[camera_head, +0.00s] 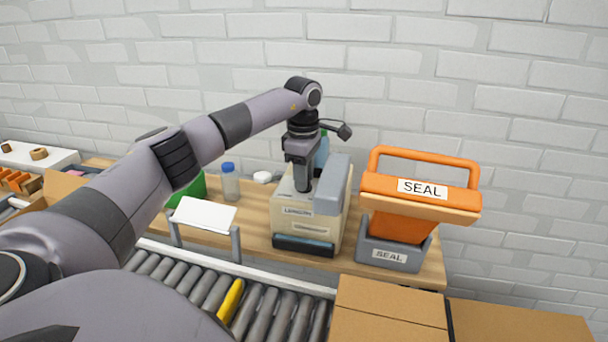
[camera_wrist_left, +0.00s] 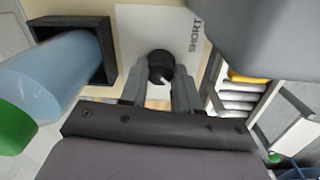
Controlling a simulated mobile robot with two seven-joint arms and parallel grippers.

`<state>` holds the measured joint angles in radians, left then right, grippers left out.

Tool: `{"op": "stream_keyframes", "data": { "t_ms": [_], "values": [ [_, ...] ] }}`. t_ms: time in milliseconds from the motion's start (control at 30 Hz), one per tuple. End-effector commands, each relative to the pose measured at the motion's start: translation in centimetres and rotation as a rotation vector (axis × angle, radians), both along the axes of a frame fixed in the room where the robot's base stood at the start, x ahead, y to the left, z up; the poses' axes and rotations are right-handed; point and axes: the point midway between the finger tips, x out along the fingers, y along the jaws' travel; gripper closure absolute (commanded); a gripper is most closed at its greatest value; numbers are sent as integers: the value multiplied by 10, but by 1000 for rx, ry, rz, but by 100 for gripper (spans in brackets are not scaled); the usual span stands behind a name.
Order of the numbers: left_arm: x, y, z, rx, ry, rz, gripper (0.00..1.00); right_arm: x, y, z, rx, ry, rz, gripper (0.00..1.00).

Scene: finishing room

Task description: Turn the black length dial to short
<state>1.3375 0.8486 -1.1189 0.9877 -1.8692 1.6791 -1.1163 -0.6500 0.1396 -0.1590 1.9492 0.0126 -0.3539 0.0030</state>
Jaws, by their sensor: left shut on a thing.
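The black length dial (camera_wrist_left: 160,63) is a round knob on the top of the beige machine (camera_head: 285,220), which has a LENGTH label on its front. A white plate marked SHORT (camera_wrist_left: 195,38) lies around the dial, with the word to its right in the wrist view. My left gripper (camera_head: 303,187) points down over the machine top. In the wrist view its fingers (camera_wrist_left: 160,92) are shut on the dial, one on each side. A small pale mark shows on the dial. The dial is hidden by my gripper in the head view. My right gripper is not in view.
The grey block (camera_head: 333,183) stands close to the right of the gripper. A blue bottle (camera_wrist_left: 50,75) in a black holder is at its other side. The orange SEAL device (camera_head: 420,195) stands further right. A roller conveyor (camera_head: 200,285) and cardboard boxes (camera_head: 390,305) lie in front.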

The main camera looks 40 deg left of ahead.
Motion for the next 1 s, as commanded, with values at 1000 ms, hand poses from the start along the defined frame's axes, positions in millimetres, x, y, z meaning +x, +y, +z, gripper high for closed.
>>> {"op": "stream_keyframes", "data": {
  "t_ms": [1000],
  "values": [
    [2,-1,1,-1,-4,832,99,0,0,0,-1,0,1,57]
  ]
}}
